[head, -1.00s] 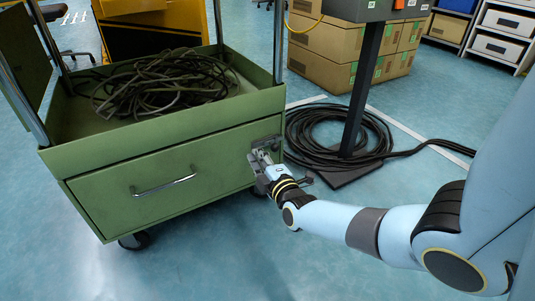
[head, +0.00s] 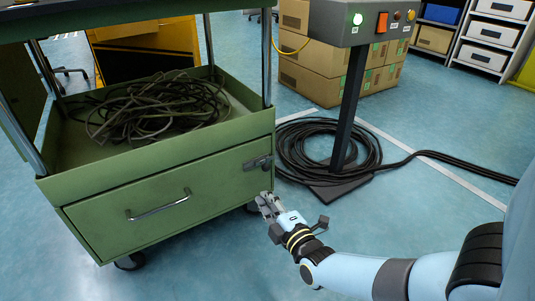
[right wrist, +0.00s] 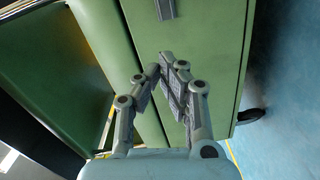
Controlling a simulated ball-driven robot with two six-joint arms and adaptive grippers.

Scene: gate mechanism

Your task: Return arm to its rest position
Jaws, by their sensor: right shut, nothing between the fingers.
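My right gripper (head: 266,203) is at the lower right corner of a green cart (head: 100,235), just in front of it and below a dark latch (head: 258,163) on the drawer's right edge. There is a visible gap between the fingers and the latch. In the right wrist view the gripper's fingers (right wrist: 166,72) are together and empty against the green panels behind. A grey metal fitting (right wrist: 166,8) on the green panel shows at the top there; I cannot tell which fitting it is. My left gripper is not in view.
The drawer front with its handle (head: 158,205) looks closed. A cable heap (head: 160,105) lies in the cart's tray. A control box (head: 370,22) stands on a post, with coiled black cable (head: 300,150) around its foot. Blue floor is free in front of the cart.

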